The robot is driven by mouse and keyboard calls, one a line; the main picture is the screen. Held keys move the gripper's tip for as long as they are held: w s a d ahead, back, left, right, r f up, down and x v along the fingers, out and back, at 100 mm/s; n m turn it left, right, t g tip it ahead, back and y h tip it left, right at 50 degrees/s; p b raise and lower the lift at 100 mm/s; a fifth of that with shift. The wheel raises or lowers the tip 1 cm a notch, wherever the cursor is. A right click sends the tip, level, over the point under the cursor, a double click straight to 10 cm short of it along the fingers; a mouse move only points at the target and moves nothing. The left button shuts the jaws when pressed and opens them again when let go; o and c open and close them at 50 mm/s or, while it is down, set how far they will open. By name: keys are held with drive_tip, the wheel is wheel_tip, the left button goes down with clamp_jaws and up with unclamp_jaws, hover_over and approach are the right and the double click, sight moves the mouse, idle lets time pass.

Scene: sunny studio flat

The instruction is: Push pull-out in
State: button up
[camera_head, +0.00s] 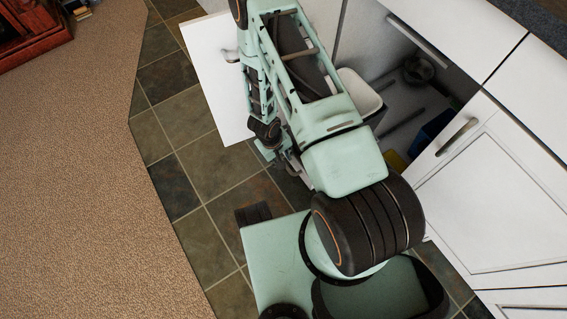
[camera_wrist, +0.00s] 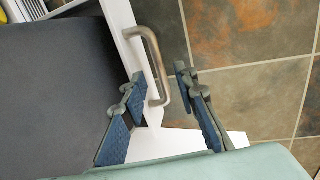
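In the wrist view, a white pull-out front (camera_wrist: 118,15) shows as a narrow strip, with a bent metal bar handle (camera_wrist: 156,65) on its right side. My gripper (camera_wrist: 158,82) is open, with blue-padded fingers. The handle lies between the fingertips in the picture, and neither finger is clearly seen to touch it. A light-rimmed bin (camera_head: 358,92) shows inside the open cabinet.
A closed white cabinet door (camera_head: 500,190) with a handle is at the right. Blue and yellow items lie inside the cabinet. Tiled floor (camera_head: 205,165) and carpet (camera_head: 90,190) are clear at the left.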

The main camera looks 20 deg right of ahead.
drive_tip(key=shift+w+d+f+b, duration=0.1)
drive_tip(key=shift+d+f+b, duration=0.15)
drive_tip(key=shift+f, duration=0.6)
drive_tip(key=shift+d+f+b, duration=0.1)
drive_tip(key=shift+f+b, duration=0.1)
drive_tip(key=shift+f, duration=0.65)
clamp_jaws()
